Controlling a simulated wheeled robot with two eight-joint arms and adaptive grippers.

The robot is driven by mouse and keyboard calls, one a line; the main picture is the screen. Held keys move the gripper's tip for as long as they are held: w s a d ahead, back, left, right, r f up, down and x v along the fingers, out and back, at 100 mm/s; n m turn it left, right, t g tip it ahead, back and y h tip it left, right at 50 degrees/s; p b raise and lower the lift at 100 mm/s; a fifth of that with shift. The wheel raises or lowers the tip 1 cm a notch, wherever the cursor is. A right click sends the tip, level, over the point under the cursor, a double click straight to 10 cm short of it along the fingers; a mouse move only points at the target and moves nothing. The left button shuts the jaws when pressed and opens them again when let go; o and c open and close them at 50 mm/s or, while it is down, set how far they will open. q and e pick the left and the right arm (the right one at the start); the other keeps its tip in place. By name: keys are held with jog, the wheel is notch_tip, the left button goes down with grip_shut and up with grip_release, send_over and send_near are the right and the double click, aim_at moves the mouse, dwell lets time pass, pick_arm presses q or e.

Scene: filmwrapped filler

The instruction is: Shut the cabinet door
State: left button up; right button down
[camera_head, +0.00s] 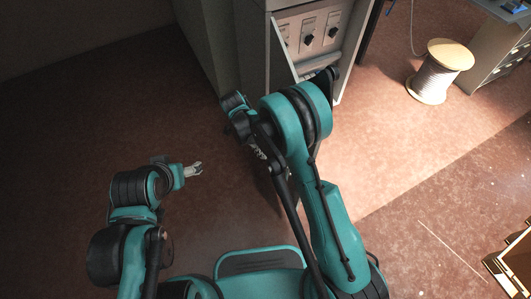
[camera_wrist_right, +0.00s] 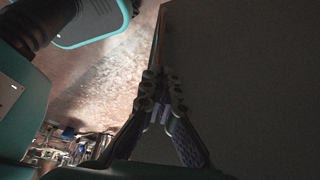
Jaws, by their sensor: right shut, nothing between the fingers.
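The grey cabinet (camera_head: 252,40) stands at the top middle of the head view. Its door (camera_head: 279,62) is ajar at the left of the opening, and inner panels with dark switches (camera_head: 307,40) show behind it. My right gripper (camera_head: 257,151) is shut and empty, below and in front of the cabinet, partly hidden by my arm. In the right wrist view its closed fingers (camera_wrist_right: 160,92) lie over the edge of a large dark grey panel. I cannot tell whether they touch it. My left gripper (camera_head: 195,169) is over the floor at left; its finger gap is too small to judge.
A cable spool (camera_head: 436,77) stands on the floor right of the cabinet. A desk with drawers (camera_head: 495,55) is at the top right. A yellowish frame-like object (camera_head: 512,262) lies at the lower right edge. The brown floor (camera_head: 400,155) between them is clear.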

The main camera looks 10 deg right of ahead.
jog(key=s+d+f+b, duration=0.3)
jog(key=d+f, duration=0.3)
jog(key=f, duration=0.1)
jog(key=shift+s+f+b, duration=0.15)
jog(key=shift+s+b, duration=0.05)
jog(key=shift+b, duration=0.2)
